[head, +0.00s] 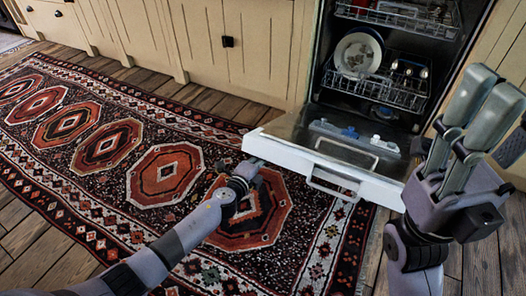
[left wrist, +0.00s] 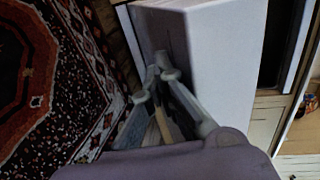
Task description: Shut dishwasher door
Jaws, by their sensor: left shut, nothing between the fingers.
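The dishwasher door (head: 275,148) is folded down, roughly level, above the floor. It has a white outer edge and a handle bar (head: 333,186) along its front. In the left wrist view the door's white panel (left wrist: 225,75) fills the middle. My left gripper (head: 252,164) is shut and empty, at the door's front left corner. Its fingertips (left wrist: 160,73) are close to the panel; I cannot tell whether they touch it. My right gripper (head: 495,85) is raised to the right of the door, fingers up. Its finger gap is unclear.
The open dishwasher holds a lower rack (head: 385,92) with a plate (head: 358,54) and an upper rack (head: 410,15), both apparently inside the tub. Cream cabinets (head: 255,45) stand to the left. A patterned rug (head: 110,145) covers the floor in front, clear of objects.

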